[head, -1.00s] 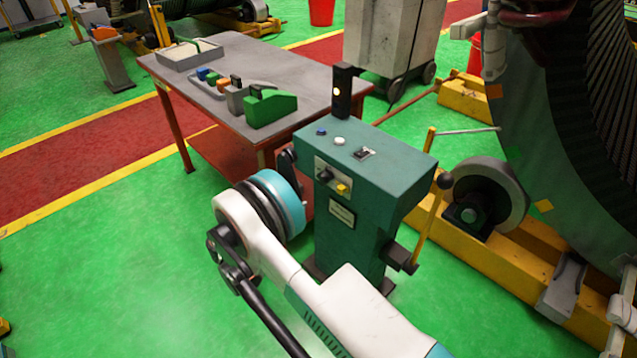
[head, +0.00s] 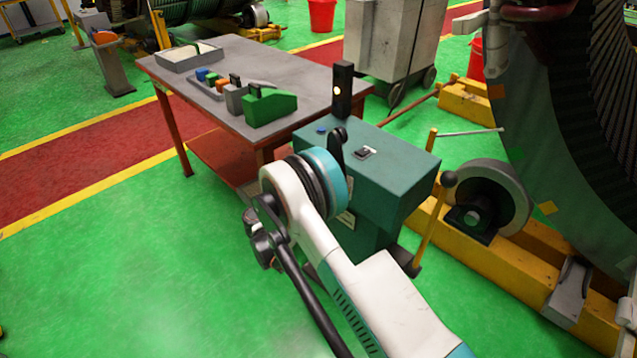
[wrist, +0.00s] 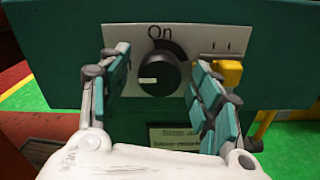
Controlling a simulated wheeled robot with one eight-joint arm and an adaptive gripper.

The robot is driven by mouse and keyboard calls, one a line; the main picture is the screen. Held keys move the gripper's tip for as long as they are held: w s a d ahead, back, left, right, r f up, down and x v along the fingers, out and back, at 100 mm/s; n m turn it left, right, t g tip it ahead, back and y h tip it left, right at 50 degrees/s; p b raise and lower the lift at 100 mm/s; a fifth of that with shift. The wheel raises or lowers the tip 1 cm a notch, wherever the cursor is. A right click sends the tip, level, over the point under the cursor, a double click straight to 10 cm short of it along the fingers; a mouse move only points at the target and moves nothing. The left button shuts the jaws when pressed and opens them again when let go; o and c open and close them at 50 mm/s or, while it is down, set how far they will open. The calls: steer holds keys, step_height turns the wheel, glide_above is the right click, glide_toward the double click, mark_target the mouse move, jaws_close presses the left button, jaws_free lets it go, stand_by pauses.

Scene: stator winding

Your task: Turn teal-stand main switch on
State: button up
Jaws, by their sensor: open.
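The teal stand (head: 405,180) stands in the middle of the head view, partly covered by my arm. Its main switch, a round black knob (wrist: 168,66), sits on a white plate in the wrist view. The word "On" is printed above the knob. The knob's white mark is at its left side, a little low, away from that word. My gripper (wrist: 160,80) is open, with one teal-padded finger left of the knob and one right of it. I cannot tell whether either finger touches it. In the head view the knob and fingers are hidden.
A yellow control (wrist: 230,74) sits just right of the knob, close to the right finger. A grey-topped table (head: 215,110) is behind left, and a large round machine (head: 560,130) is at right.

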steer(key=c, duration=1.1)
steer(key=shift+o, duration=0.2)
steer(key=shift+m, duration=9)
